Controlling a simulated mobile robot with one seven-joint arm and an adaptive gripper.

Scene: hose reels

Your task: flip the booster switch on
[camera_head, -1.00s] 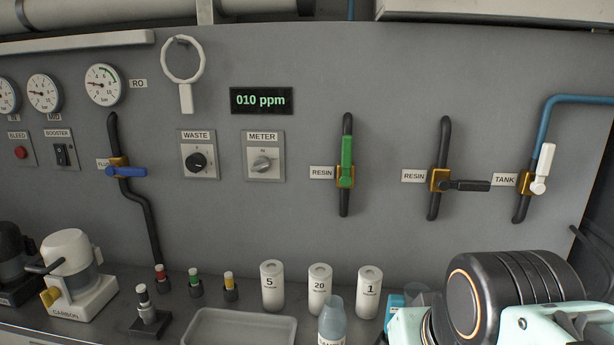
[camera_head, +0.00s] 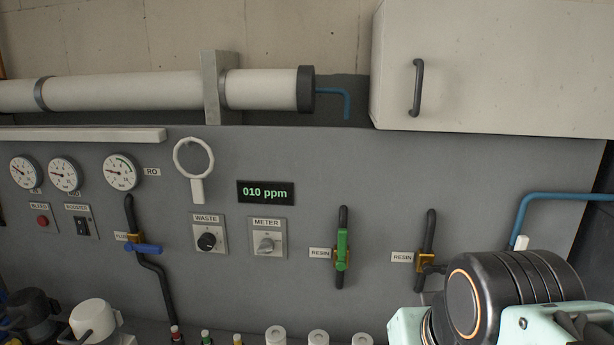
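The booster switch (camera_head: 82,226) is a small black rocker on a grey plate labelled BOOSTER, at the left of the grey wall panel. It is too small to tell which way it is pressed. My arm (camera_head: 500,300) shows at the lower right, far from the switch. My gripper's fingers are not in view.
A red BLEED button (camera_head: 42,221) sits just left of the switch. A blue-handled valve (camera_head: 145,248) on a black pipe is to its right. Gauges (camera_head: 120,172) are above. Housings (camera_head: 95,318) stand on the bench below. A white cabinet (camera_head: 480,70) overhangs the upper right.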

